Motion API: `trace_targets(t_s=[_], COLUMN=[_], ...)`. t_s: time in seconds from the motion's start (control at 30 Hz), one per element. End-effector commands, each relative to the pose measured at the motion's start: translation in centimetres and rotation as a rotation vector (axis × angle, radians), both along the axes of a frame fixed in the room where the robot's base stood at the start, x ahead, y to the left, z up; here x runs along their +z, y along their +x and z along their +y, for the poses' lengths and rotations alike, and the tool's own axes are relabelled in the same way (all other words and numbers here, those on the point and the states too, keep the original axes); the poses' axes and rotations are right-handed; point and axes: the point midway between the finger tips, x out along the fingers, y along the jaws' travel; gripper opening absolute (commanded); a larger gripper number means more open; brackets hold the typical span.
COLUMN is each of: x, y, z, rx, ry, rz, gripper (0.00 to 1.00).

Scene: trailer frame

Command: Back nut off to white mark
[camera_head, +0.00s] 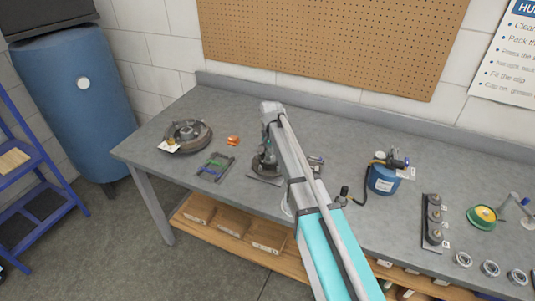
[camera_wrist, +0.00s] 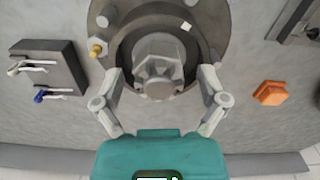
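The grey slotted nut (camera_wrist: 158,70) sits at the centre of a dark round hub (camera_wrist: 205,40) in the wrist view. A small white mark (camera_wrist: 187,26) shows on the hub's ring, above and right of the nut. My gripper (camera_wrist: 161,80) is open, with one finger on each side of the nut. Gaps show between the fingers and the nut. In the head view the hub's base (camera_head: 262,178) stands on the bench, and my arm hides much of it, including the nut.
An orange piece (camera_wrist: 270,93) and a dark block with cotter pins (camera_wrist: 50,68) flank the hub. On the grey bench (camera_head: 340,140) are a brake drum (camera_head: 186,137), a tool tray (camera_head: 214,167), a blue can (camera_head: 383,178) and a rack (camera_head: 434,222). A pegboard wall (camera_head: 330,40) stands behind.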

Motion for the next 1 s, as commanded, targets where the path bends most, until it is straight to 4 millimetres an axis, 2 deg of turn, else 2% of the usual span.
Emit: trace_targets(t_s=[0.03, 0.07, 0.4, 0.67, 1.0], x=[0.0, 0.0, 0.0, 0.0, -0.01], y=[0.0, 0.0, -0.01, -0.01, -0.01], z=[0.01, 0.01, 0.04, 0.08, 0.09], rx=[0.0, 0.0, 0.0, 0.039, 0.259], ry=[0.0, 0.0, 0.0, 0.001, 0.002], rz=[0.0, 0.0, 0.0, 0.0, 0.0], gripper=[0.81, 0.76, 0.12, 0.1, 0.1])
